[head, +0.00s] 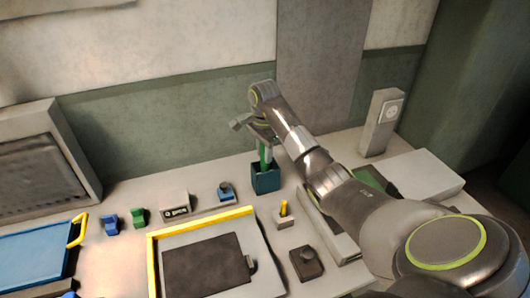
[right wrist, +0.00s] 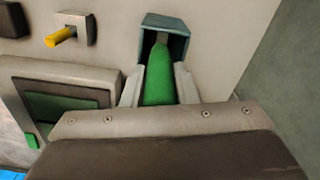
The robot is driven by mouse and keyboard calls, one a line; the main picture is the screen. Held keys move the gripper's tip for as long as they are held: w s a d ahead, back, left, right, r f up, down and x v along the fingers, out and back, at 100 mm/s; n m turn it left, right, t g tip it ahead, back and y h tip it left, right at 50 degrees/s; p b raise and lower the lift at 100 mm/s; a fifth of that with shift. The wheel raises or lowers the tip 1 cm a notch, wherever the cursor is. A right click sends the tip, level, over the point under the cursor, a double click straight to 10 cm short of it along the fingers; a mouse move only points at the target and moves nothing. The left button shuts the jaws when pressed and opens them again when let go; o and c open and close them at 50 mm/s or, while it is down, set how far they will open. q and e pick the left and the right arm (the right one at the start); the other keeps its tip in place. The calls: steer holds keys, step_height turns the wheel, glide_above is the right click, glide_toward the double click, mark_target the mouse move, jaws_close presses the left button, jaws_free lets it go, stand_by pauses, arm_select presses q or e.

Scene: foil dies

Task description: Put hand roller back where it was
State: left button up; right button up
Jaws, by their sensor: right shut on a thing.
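The hand roller has a green handle (head: 265,155) and stands upright at the teal holder (head: 266,181) on the table. My right gripper (head: 262,137) is above the holder and shut on the green handle. In the right wrist view the handle (right wrist: 159,82) sits between the two pale fingers. Its narrower end reaches into the mouth of the teal holder (right wrist: 178,42). How deep it sits, and the roller's head, are hidden. My left gripper is not in view.
A small block with a yellow peg (head: 283,209) and a dark knobbed block (head: 306,262) stand near the holder. A blue item (head: 226,191) is to its left. A yellow-edged frame (head: 152,262) lies in front. A grey post with a dial (head: 381,122) stands at right.

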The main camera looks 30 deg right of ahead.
steer(key=shift+s+f, duration=0.25)
steer(key=shift+f, duration=0.2)
steer(key=o, duration=0.6)
steer(key=shift+a, duration=0.1)
steer(key=shift+o, duration=1.1)
steer(key=shift+f, duration=0.15)
steer(key=shift+o, duration=0.8)
steer(key=shift+w+d+f, duration=0.1)
steer(key=shift+w+d, duration=0.1)
steer(key=shift+w, duration=0.15)
steer(key=shift+s+a+r, duration=0.1)
steer(key=shift+s+r, duration=0.05)
steer(key=shift+r, duration=0.2)
steer(key=shift+r+p, duration=0.7)
steer(key=shift+r, duration=0.1)
step_height(320, 180, up, 11)
steer(key=p, duration=1)
steer(key=shift+r, duration=0.2)
